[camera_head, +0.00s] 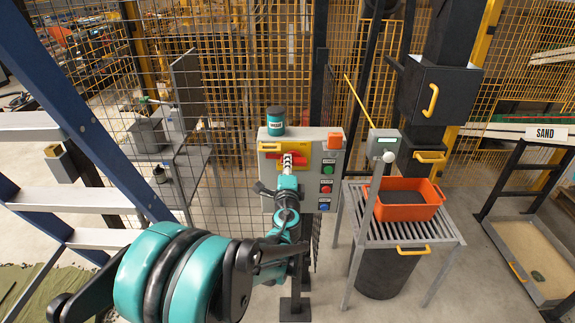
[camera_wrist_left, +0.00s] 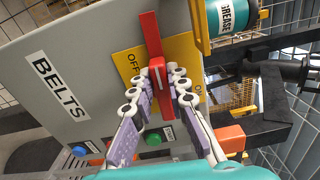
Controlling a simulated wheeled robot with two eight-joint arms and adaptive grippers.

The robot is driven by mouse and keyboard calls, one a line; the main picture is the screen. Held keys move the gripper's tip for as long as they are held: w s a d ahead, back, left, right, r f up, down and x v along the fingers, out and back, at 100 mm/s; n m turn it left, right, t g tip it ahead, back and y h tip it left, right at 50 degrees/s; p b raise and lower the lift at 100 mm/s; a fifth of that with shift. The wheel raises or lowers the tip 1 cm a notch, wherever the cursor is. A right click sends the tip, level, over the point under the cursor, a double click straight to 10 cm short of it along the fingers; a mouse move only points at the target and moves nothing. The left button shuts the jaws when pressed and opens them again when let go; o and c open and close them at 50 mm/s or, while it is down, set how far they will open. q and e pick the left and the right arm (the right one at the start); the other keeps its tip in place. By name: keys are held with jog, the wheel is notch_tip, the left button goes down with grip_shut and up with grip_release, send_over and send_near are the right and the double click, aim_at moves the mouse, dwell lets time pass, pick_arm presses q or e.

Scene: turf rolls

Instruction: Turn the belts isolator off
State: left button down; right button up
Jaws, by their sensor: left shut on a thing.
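The belts isolator is a red handle (camera_wrist_left: 152,35) on a yellow plate (camera_wrist_left: 126,66) marked OFF and ON, fixed to a grey control box (camera_wrist_left: 60,25) lettered BELTS. In the left wrist view the handle stands nearly upright, with the OFF mark on its left and the ON mark on its right. My left gripper (camera_wrist_left: 158,85) is shut on the middle of the handle, one finger on each side. In the head view my left gripper (camera_head: 289,166) covers part of the yellow plate (camera_head: 268,147). My right gripper is not in view.
A teal grease tin (camera_head: 275,122) stands on top of the box. Green (camera_head: 327,170), red and blue buttons line its right side. An orange crate (camera_head: 405,205) sits on a grate to the right. A blue ladder frame (camera_head: 75,105) is at left, mesh fencing behind.

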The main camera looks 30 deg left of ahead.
pick_arm(q)
jog(key=shift+f+n, duration=0.1)
jog(key=shift+n, duration=0.4)
jog(key=c, duration=1.5)
grip_release()
jog(key=v, duration=1.2)
jog(key=shift+s, duration=0.1)
